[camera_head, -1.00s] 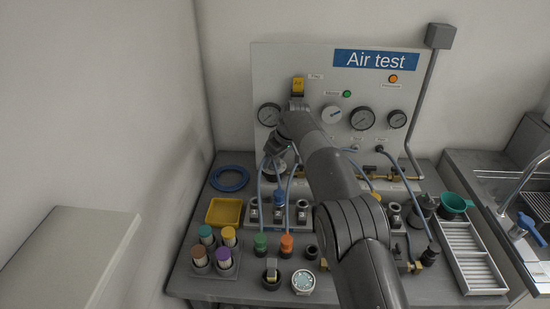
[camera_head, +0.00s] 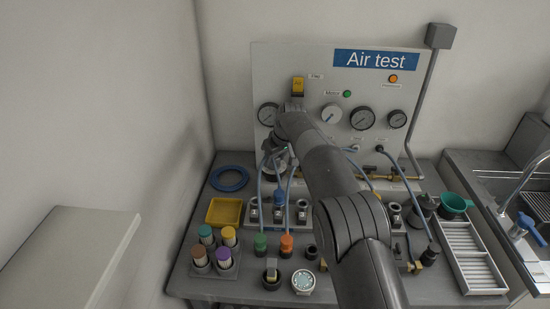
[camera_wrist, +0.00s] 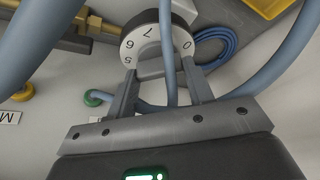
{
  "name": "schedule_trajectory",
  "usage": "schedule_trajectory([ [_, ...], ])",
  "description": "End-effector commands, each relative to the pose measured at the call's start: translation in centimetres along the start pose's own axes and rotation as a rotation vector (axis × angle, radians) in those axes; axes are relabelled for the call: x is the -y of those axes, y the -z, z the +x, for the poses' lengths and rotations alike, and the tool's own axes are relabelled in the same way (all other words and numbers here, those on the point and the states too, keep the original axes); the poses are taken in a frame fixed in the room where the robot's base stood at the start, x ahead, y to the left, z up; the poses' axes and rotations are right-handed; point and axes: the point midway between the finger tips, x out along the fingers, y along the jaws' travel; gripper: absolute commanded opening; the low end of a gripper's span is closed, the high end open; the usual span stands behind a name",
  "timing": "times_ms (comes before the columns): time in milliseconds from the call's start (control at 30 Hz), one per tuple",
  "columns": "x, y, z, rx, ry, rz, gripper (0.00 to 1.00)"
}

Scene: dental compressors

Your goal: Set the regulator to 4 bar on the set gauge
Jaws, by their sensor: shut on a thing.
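A round regulator knob (camera_wrist: 152,30) with a white numbered ring, showing 5, 6, 7 and 0, fills the top of the wrist view. My gripper (camera_wrist: 160,78) is shut on this knob, one finger on each side of it. In the head view my wrist hides most of the knob at the panel's lower left. Several round gauges are on the panel: a left gauge (camera_head: 268,115), a white-faced gauge (camera_head: 331,115), a larger dark-rimmed gauge (camera_head: 362,118) and a right gauge (camera_head: 397,119). Their readings and small labels are too small to read, so I cannot tell which is the set gauge.
Blue hoses hang near my wrist, and one hose (camera_wrist: 165,60) crosses between my fingers. A coiled blue hose (camera_head: 229,178) and a yellow tray (camera_head: 224,212) lie left on the bench. Brass piping (camera_wrist: 65,40) runs beside the knob. Several fittings and coloured caps stand in front.

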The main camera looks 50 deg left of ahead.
Motion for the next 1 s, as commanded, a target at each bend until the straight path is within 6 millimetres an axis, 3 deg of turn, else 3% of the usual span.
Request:
schedule_trajectory([
  [1000, 0.46, 0.35, 0.08, -0.004, -0.361, 0.863, 0.24],
])
